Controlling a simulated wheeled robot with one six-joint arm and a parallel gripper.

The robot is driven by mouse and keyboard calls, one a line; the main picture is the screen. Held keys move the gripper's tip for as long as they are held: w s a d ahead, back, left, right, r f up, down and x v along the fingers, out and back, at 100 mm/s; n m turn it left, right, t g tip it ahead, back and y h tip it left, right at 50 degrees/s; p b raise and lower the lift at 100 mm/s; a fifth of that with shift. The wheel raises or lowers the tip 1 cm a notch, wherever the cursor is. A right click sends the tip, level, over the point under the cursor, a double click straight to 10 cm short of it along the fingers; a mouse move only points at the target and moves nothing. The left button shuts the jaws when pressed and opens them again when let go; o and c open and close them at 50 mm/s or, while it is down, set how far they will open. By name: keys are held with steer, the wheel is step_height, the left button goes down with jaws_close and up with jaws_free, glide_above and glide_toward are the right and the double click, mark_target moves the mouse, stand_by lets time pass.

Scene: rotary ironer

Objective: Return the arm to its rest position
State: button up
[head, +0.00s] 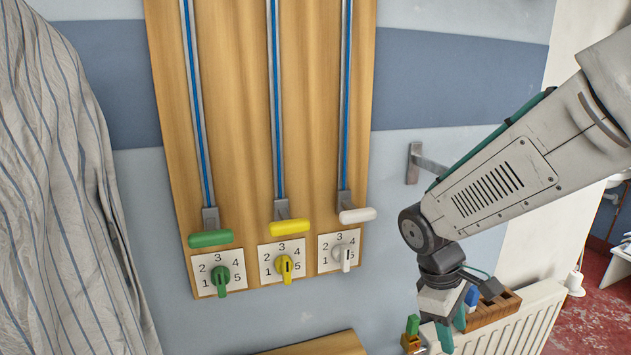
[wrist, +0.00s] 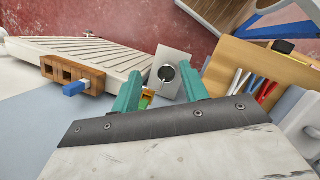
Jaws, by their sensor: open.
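My gripper (head: 452,328) hangs at the lower right in the head view, pointing down. It is the end of my grey arm, which reaches in from the right edge. In the wrist view the two teal fingers of my gripper (wrist: 161,90) stand apart with nothing clearly held between them. A small green-topped piece (head: 412,325) with a brass-coloured base is just left of the fingers in the head view. It also shows beyond the fingers in the wrist view (wrist: 145,101), and its distance from them is unclear.
A wooden panel (head: 240,100) left of my arm carries green (head: 211,239), yellow (head: 290,227) and white (head: 357,215) handles above numbered dials. A wooden holder (head: 493,311) with a blue piece sits by the white radiator (head: 515,325). Striped cloth (head: 60,190) hangs at left.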

steer(key=s+d+r+m+t+y, duration=0.2)
steer(key=s+r+m, duration=0.7)
steer(key=s, duration=0.7)
step_height(320, 180, up, 3)
steer(key=shift+s+d+t+y, duration=0.2)
steer(key=shift+t+y, duration=0.3)
steer(key=shift+y, duration=0.2)
